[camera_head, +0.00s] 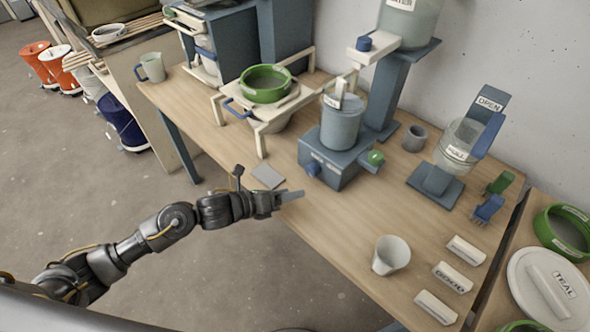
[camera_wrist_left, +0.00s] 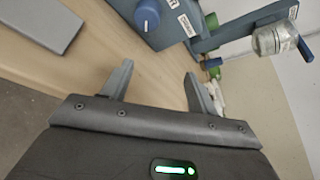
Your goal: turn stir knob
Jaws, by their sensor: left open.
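The stirrer is a blue-grey base (camera_head: 335,160) with a grey pot (camera_head: 342,122) on top, standing on the wooden table. A blue knob (camera_head: 312,169) is on its front face, and it also shows in the left wrist view (camera_wrist_left: 147,17). A green knob (camera_head: 376,157) is on its right side. I cannot tell from the labels which one is the stir knob. My left gripper (camera_head: 291,195) is open and empty over the table's front edge, apart from the blue knob. In the left wrist view its two fingers (camera_wrist_left: 158,80) point towards the base. My right gripper is not in view.
A grey flat block (camera_head: 268,175) lies near my left gripper. A white stand with a green sieve (camera_head: 265,84) is behind it. A white cup (camera_head: 391,254) and white labelled blocks (camera_head: 452,277) are at the right. The table between gripper and base is clear.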

